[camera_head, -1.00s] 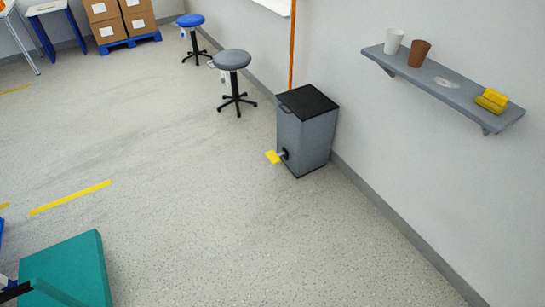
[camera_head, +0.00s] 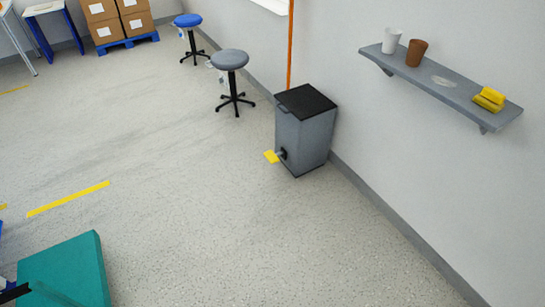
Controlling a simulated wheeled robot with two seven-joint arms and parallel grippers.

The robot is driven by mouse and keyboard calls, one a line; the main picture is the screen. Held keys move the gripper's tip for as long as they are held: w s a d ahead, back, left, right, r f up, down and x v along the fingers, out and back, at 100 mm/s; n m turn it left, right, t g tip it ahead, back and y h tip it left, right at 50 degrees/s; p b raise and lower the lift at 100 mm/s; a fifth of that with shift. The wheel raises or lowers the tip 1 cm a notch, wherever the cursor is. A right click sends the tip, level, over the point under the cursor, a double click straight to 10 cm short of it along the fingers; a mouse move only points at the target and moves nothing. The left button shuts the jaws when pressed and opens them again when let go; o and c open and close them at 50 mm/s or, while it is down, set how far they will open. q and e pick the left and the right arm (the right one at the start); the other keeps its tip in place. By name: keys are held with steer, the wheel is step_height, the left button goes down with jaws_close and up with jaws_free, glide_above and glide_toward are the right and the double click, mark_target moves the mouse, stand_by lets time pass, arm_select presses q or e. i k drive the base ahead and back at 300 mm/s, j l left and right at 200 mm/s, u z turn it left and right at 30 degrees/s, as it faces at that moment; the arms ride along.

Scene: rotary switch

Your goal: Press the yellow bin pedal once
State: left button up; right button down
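A grey bin (camera_head: 303,139) with a flat black lid (camera_head: 306,101) stands on the floor against the right wall. The lid is shut. The yellow pedal (camera_head: 271,156) sticks out low from the bin's left-facing side, close to the floor, on a dark mount. Nothing touches the pedal. Neither of my grippers shows in the head view.
A grey stool (camera_head: 231,62) and a blue stool (camera_head: 188,21) stand behind the bin along the wall. A wall shelf (camera_head: 441,84) holds cups and yellow items at right. A teal block (camera_head: 70,270) is at lower left. The floor before the bin is clear.

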mark_target(272, 158)
steer(key=i+j, duration=0.25)
steer(key=i, duration=0.2)
steer(key=i+j+u, duration=0.1)
steer(key=i+j, duration=0.15)
steer(key=i, duration=0.2)
steer(key=i+j, duration=0.2)
steer(key=i, duration=0.3)
steer(key=i+j+u, duration=0.1)
steer(key=i+j, duration=0.15)
steer(key=i, duration=0.2)
steer(key=i+j+u, duration=0.1)
steer(key=i, duration=0.35)
